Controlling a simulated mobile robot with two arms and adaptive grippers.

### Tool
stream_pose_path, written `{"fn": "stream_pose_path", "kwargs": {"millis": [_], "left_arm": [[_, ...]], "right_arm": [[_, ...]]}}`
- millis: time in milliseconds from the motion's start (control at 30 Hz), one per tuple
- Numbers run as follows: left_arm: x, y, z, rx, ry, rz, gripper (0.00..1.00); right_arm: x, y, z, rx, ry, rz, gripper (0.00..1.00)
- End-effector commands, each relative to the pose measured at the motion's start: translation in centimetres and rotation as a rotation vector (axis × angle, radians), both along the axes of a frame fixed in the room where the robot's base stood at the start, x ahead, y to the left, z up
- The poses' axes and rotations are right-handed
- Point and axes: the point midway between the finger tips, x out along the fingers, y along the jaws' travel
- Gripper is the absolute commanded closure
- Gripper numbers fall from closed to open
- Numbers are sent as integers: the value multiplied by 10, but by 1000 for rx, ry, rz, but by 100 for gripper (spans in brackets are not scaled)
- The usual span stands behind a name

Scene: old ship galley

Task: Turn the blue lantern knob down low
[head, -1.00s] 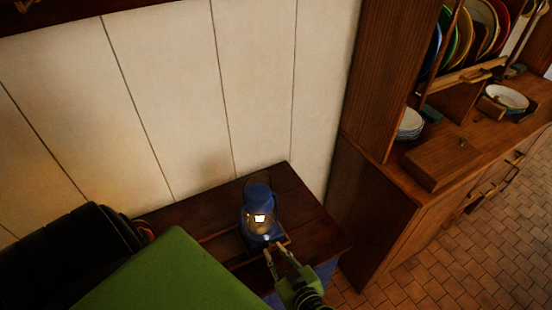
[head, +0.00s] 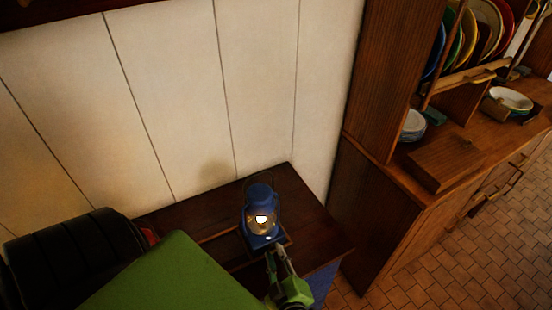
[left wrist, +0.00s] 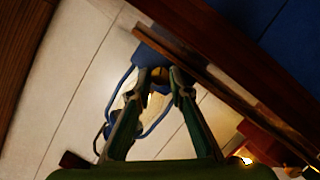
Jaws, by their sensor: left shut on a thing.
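The blue lantern (head: 261,228) stands upright on a dark wooden table, its glass lit, in the head view. My left gripper (head: 273,252) is at the lantern's near side, low on its base. In the left wrist view the fingers (left wrist: 158,76) are closed on a small round brass-coloured knob (left wrist: 158,73) at the lantern's blue base (left wrist: 146,58). The lantern's wire guard and handle show behind the fingers. The knob is hidden by the gripper in the head view. My right gripper is not in view.
The table (head: 300,215) has bare wood right of the lantern. A pale panelled wall (head: 170,100) stands behind it. A wooden dresser (head: 385,220) with plates (head: 413,124) and a wooden box (head: 445,160) stands to the right, above a tiled floor (head: 420,270).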

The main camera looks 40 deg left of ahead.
Motion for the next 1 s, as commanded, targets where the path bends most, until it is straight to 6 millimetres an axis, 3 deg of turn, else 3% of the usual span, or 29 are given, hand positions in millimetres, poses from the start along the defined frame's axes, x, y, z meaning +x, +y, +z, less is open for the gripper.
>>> {"fn": "stream_pose_path", "kwargs": {"millis": [433,467,500,533,867,1000], "left_arm": [[-1,0,-1,-6,-10,2,100],[-1,0,-1,-6,-10,2,79],[-1,0,-1,-6,-10,2,68],[-1,0,-1,-6,-10,2,64],[-1,-1,0,-5,-10,1,64],[-9,-11,3,-9,-9,1,64]], "right_arm": [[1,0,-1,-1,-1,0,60],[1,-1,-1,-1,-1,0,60],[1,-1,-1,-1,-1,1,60],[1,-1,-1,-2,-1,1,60],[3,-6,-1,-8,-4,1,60],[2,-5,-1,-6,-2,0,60]]}}
